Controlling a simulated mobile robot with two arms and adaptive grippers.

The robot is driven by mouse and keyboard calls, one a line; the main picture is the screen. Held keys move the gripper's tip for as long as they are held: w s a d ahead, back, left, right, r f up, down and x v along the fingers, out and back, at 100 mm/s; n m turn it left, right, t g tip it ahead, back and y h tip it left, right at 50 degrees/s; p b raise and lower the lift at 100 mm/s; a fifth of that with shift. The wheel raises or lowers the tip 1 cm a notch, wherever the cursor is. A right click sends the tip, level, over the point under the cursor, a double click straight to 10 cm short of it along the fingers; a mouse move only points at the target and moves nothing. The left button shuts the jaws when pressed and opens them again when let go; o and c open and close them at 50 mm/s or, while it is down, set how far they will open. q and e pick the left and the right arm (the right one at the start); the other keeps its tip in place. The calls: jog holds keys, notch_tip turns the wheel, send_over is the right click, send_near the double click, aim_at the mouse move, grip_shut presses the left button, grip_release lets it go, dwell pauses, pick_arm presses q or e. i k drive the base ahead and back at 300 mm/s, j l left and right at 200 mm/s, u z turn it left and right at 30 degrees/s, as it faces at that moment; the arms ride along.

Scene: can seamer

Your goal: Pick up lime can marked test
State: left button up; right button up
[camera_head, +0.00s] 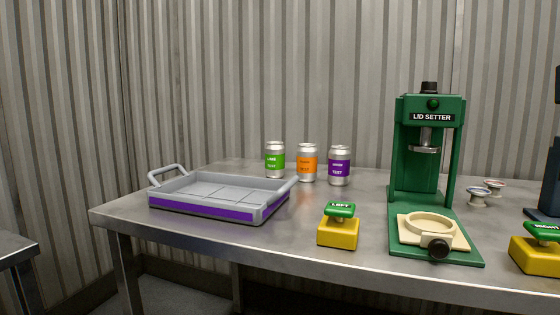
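The lime can (275,160) is a silver can with a green label. It stands upright toward the back of the metal table, leftmost in a row of three cans. Small white print shows on its label; the top word looks like "LIME" and the lower word is hard to read. Neither of my grippers shows in the head view.
An orange-labelled can (307,162) and a purple-labelled can (339,166) stand right of the lime can. A grey tray (262,212) lies in front-left. A yellow LEFT button box (338,232) and green lid setter (473,251) stand on the table (300,254).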

aim_at(274, 150)
jog(key=i+j, duration=0.15)
jog(key=j, duration=0.2)
jog(key=i+j, duration=0.15)
jog(key=j, duration=0.25)
jog(key=i+j, duration=0.2)
jog(key=j, duration=0.15)
jog(key=i+j, duration=0.15)
jog(key=j, duration=0.2)
